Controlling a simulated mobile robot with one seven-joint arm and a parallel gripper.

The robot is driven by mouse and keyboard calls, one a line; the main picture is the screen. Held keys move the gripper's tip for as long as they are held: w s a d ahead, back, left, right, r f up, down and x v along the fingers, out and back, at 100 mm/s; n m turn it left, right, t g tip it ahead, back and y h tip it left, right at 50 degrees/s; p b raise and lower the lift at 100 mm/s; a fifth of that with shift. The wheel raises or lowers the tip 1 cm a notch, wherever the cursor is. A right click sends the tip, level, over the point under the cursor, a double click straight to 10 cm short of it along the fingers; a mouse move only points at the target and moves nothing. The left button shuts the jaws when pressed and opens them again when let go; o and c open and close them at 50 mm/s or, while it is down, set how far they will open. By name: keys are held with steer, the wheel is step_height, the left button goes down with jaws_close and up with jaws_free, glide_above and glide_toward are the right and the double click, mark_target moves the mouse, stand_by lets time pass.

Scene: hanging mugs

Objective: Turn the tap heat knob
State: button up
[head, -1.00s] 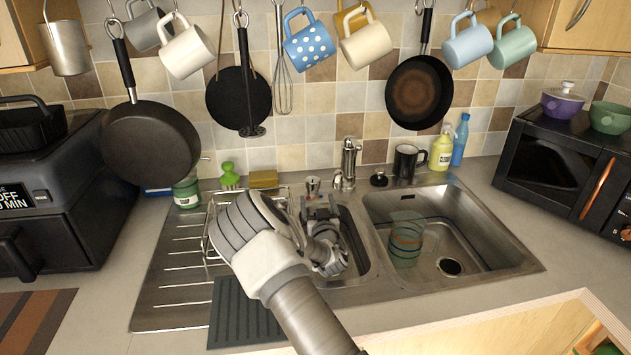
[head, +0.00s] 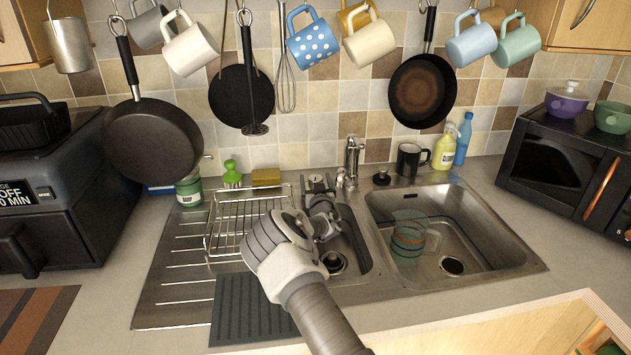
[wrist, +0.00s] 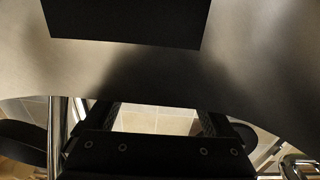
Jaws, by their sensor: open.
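The chrome tap (head: 352,158) stands upright at the back of the sink, against the tiled wall. A small chrome fitting (head: 340,178) shows at its left base, and a dark round knob (head: 381,178) sits to its right; I cannot tell for sure which is the heat knob. My gripper (head: 318,181) is left of the tap, over the back edge of the small basin, pointing at the wall. It looks open and empty, apart from the tap. In the wrist view my open fingers (wrist: 160,120) have tiles between them, and a chrome tube (wrist: 56,135) stands at left.
A wire dish rack (head: 240,235) lies left of my arm, a green scrubber (head: 232,174) and yellow sponge (head: 266,178) behind it. A black mug (head: 410,160) stands right of the tap. A clear cup (head: 410,240) is in the right basin. Mugs and pans hang above.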

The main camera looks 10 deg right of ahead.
steer(key=c, duration=1.4)
steer(key=shift+d+n+y, duration=0.15)
steer(key=shift+n+y, duration=0.15)
steer(key=shift+y, duration=0.2)
steer(key=shift+n+y, duration=1.1)
steer(key=shift+y, duration=0.6)
steer(key=shift+n+g+y+b, duration=1)
steer(key=shift+n+y, duration=0.5)
steer(key=shift+y, duration=1)
